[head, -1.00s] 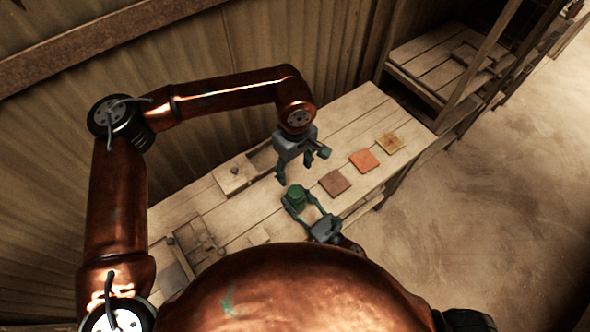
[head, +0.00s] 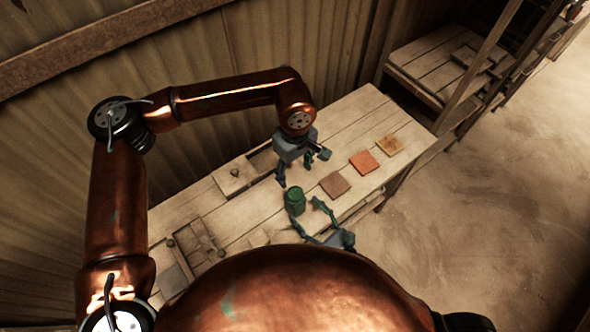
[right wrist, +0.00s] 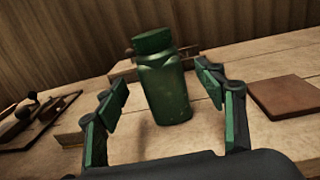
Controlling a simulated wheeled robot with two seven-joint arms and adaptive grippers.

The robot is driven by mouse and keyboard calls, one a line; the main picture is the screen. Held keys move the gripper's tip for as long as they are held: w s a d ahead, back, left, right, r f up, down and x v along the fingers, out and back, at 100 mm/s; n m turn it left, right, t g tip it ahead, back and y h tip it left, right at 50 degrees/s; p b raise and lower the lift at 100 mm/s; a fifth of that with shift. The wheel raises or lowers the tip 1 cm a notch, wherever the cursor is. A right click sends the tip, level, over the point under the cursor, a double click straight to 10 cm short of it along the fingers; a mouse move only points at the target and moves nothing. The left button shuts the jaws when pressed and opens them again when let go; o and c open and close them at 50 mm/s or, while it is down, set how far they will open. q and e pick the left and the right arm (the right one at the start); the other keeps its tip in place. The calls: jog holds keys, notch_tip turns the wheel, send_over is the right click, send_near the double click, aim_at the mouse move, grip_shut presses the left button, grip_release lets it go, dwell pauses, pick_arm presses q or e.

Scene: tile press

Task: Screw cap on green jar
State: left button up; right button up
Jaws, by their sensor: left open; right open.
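The green jar (head: 295,205) stands upright on the workbench. In the right wrist view the jar (right wrist: 167,92) shows between the open fingers, beyond their tips. A green cap (right wrist: 153,41) sits on its mouth; I cannot tell how tightly it is seated. My right gripper (head: 307,212) is open and empty, close to the near side of the jar and apart from it. My left gripper (head: 297,174) is open and empty, above the bench just behind the jar.
A small wooden block with a knob (head: 235,175) and a tool fixture (head: 195,240) are at the left. The bench's back right is clear.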

jog(key=v, duration=0.6)
jog(key=shift+s+d, duration=0.15)
jog(key=shift+s, duration=0.1)
